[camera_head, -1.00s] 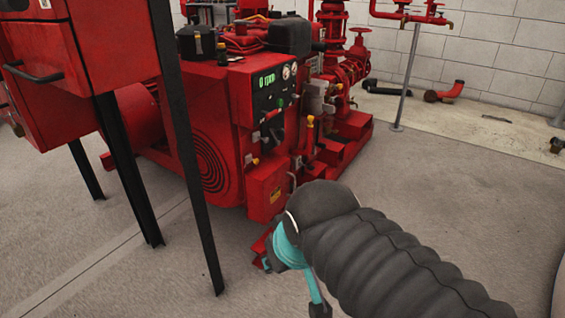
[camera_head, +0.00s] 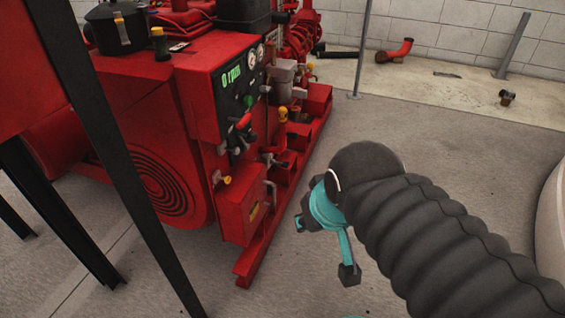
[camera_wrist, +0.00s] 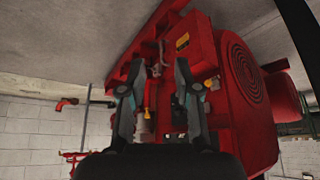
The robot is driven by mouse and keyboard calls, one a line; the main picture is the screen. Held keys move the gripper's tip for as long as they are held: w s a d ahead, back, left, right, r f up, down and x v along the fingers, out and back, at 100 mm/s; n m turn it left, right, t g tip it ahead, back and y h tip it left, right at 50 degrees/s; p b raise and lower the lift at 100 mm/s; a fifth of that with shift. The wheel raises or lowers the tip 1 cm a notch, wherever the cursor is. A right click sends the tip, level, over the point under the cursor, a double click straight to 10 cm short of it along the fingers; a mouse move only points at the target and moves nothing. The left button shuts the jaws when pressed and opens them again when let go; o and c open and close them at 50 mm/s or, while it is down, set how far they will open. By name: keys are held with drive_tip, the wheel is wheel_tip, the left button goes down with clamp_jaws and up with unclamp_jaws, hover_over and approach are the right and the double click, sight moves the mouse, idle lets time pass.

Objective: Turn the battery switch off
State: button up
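The red pump engine (camera_head: 150,130) stands left of centre in the head view. Its black control panel (camera_head: 232,88) shows a green "0 rpm" readout, gauges and a green button. A red lever handle (camera_head: 243,121) sits low on the panel. A small yellow-tipped lever (camera_head: 227,180) is below it, above a red box (camera_head: 242,212). I cannot tell for sure which is the battery switch. My gripper (camera_head: 318,225) is right of the engine, apart from it. In the wrist view my gripper (camera_wrist: 154,82) has its fingers spread, with nothing between them; the yellow-tipped lever (camera_wrist: 209,83) shows right of them.
A red cabinet (camera_head: 25,70) on black legs (camera_head: 120,150) stands at the left, partly in front of the engine. A grey post (camera_head: 362,50) and a red pipe elbow (camera_head: 395,52) are behind.

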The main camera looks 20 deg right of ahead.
drive_tip(key=w+a+f+m+g+y+p, duration=0.15)
drive_tip(key=w+f+m+g+y, duration=0.3)
drive_tip(key=w, duration=0.55)
drive_tip(key=w+a+f+m+g+y+p, duration=0.1)
drive_tip(key=w+f+m+y+p, duration=0.2)
drive_tip(key=w+m+y, duration=0.5)
drive_tip(key=w+d+f+m+t+y+p, duration=0.2)
drive_tip(key=w+d+f+m+t+p, duration=0.2)
drive_tip(key=w+d+f+m+t, duration=1)
drive_tip(key=w+a+f+n+g, duration=0.1)
drive_tip(key=w+a+f+g, duration=0.1)
drive_tip(key=w+a, duration=0.6)
drive_tip(key=a+g, duration=0.1)
drive_tip(key=a, duration=0.2)
drive_tip(key=shift+w, duration=0.15)
drive_tip(key=shift+f+g, duration=0.1)
drive_tip(key=shift+g, duration=0.15)
clamp_jaws()
